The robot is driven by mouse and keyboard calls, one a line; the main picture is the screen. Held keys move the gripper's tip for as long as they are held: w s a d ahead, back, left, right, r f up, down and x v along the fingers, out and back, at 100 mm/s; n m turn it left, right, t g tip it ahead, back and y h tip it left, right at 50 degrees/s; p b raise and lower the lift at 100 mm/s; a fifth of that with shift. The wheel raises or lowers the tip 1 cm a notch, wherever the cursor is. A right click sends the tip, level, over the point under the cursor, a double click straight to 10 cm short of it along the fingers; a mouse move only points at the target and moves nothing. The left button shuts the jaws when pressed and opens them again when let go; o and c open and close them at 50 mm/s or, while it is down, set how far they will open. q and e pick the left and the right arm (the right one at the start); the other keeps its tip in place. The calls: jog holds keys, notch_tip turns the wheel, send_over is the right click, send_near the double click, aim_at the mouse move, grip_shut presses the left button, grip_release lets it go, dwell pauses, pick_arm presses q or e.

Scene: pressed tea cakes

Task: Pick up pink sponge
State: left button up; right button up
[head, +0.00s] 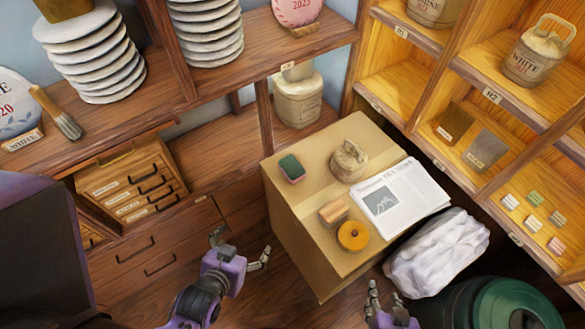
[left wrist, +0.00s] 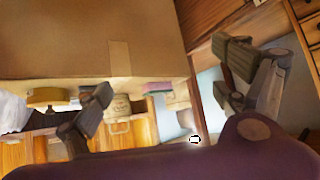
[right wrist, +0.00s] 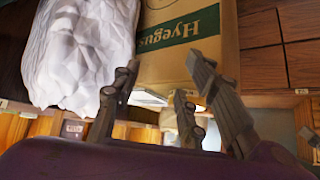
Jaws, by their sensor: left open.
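The sponge (head: 291,168) lies on the top of a cardboard box, near its left edge. It has a dark green upper face and a pink-red layer along its side. In the left wrist view the sponge (left wrist: 158,87) shows as a pink and green strip at the box's edge. My left gripper (head: 241,246) is open and empty, left of the box and nearer to me than the sponge, with a clear gap. My right gripper (head: 385,296) shows only partly at the bottom edge in the head view; its fingers (right wrist: 160,80) are apart and empty in the right wrist view.
Shelves line the back and right; floor is free left of the box.

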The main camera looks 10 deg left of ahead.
pick_arm(q)
jog(key=w+d+r+m+h+b, duration=0.1)
jog(key=w+d+r+m+h, duration=0.15)
jog(key=w, duration=0.95)
jog(key=w+d+r+m+h, duration=0.15)
jog(key=w+d+r, duration=0.25)
jog(key=w, duration=0.8)
notch_tip(320, 180, up, 2)
jog(key=r+m+g, duration=0.1)
jog(key=m+g, duration=0.2)
send_over(291, 167)
jog(key=w, duration=0.4)
jog(key=s+f+g, duration=0.1)
jog(key=f, duration=0.2)
jog(key=s+f+g+y+b, duration=0.1)
jog(key=s+f, duration=0.1)
jog(key=f, duration=0.2)
jog(key=s+f+m+g, duration=0.1)
jog(key=f, duration=0.3)
jog(key=shift+s+a+f+g, duration=0.15)
jog(key=shift+s+f+g, duration=0.05)
jog(key=shift+f+g, duration=0.1)
jog(key=shift+w+f, duration=0.15)
jog(key=shift+f, duration=0.05)
pick_arm(e)
jog(key=f, duration=0.1)
jog(key=s+d+f, duration=0.1)
jog(key=shift+s+f, duration=0.15)
jog(key=shift+f, duration=0.15)
